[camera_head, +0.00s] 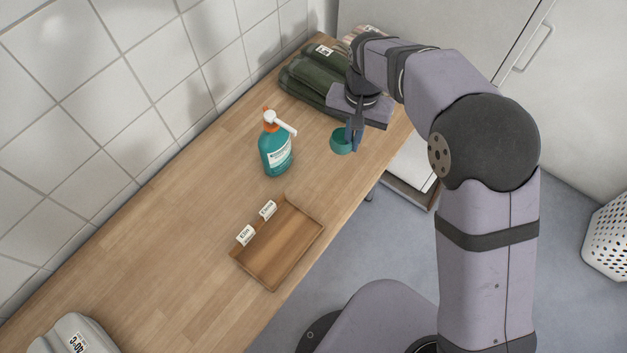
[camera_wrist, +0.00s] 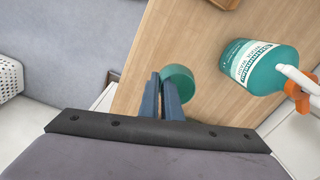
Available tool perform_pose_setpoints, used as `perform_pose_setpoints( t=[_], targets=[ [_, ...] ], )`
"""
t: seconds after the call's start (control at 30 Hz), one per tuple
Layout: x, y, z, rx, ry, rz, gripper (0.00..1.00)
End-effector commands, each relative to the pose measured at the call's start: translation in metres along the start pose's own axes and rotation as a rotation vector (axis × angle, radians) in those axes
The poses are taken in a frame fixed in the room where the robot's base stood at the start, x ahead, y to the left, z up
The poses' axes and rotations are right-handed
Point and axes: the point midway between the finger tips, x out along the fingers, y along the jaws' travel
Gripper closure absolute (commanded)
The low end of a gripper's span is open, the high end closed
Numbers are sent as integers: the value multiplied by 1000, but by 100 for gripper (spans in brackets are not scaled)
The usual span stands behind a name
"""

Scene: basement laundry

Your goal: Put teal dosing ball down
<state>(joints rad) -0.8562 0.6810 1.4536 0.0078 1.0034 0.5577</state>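The teal dosing ball (camera_head: 341,141) is a small round cup at my gripper's fingertips, near the front edge of the wooden counter. In the wrist view the dosing ball (camera_wrist: 180,72) shows just beyond the blue fingers, partly hidden by them. My gripper (camera_head: 353,138) points down, its fingers close together with a narrow gap, and appears shut on the ball's wall. The fingers (camera_wrist: 162,95) also show in the wrist view. I cannot tell whether the ball touches the counter or hangs just above it.
A teal pump bottle (camera_head: 275,153) stands left of the ball, near the tiled wall. A shallow wooden tray (camera_head: 262,277) with two labels lies nearer on the counter (camera_head: 190,225). Dark green folded towels (camera_head: 303,78) lie behind. Counter between bottle, tray and ball is clear.

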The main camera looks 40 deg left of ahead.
Motion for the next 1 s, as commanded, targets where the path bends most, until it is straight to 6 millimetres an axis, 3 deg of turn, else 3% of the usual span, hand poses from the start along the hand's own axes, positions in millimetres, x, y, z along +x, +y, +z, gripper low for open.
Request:
perform_pose_setpoints(
  t=[0.17,0.3,0.5,0.83,1.0],
  targets=[
    [-10,-25,32,-75,1,-8,100],
    [-9,-23,59,-127,-3,-9,100],
    [6,-10,81,-217,-5,-14,100],
    [9,-12,79,-305,-7,-23,100],
    [28,-12,80,-304,-10,-21,100]
  ],
)
